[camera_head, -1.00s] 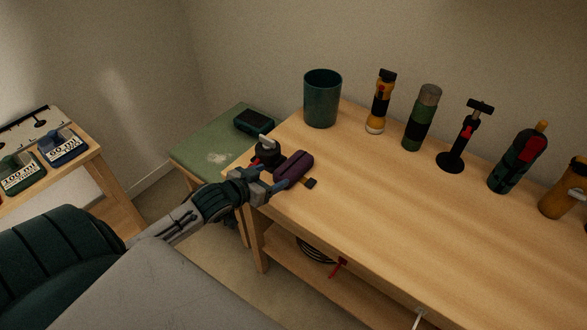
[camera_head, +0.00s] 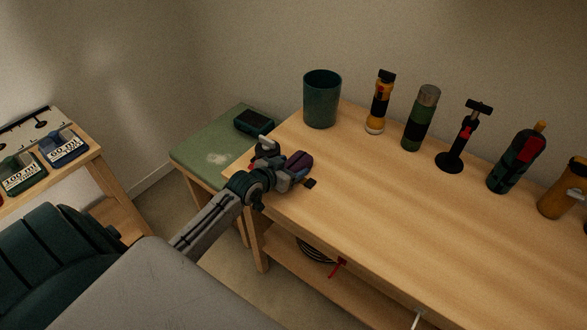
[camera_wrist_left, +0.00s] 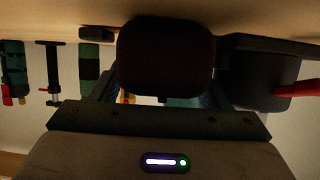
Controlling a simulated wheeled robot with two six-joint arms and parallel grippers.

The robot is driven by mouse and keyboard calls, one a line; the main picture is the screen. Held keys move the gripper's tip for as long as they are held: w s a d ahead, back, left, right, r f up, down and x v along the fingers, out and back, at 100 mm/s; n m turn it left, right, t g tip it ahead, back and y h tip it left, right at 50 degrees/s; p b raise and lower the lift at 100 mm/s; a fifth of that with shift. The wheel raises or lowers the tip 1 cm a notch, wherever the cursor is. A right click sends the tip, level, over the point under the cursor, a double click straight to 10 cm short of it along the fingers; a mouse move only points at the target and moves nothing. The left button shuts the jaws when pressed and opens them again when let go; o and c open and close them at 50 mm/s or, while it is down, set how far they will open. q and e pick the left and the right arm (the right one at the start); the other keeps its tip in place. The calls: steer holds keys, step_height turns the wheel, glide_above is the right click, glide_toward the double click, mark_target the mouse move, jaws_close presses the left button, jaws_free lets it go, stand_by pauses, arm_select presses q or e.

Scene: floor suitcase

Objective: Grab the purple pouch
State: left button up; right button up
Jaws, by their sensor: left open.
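The purple pouch (camera_head: 301,160) lies on the near left end of the wooden workbench. In the left wrist view the pouch (camera_wrist_left: 166,58) is a dark rounded shape, large and close in front of the gripper. My left gripper (camera_head: 288,175) is open at the pouch's near side, low over the bench. Its fingers partly cover the pouch. I cannot tell whether they touch it. My right gripper is not in view.
A black item with a grey knob and red part (camera_head: 266,153) stands close left of the pouch. A small dark piece (camera_head: 310,183) lies at its right. A green cup (camera_head: 322,98) and several flashlights and tools line the back. The bench's middle is clear.

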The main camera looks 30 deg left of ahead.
arm_select(q)
steer(key=c, duration=0.8)
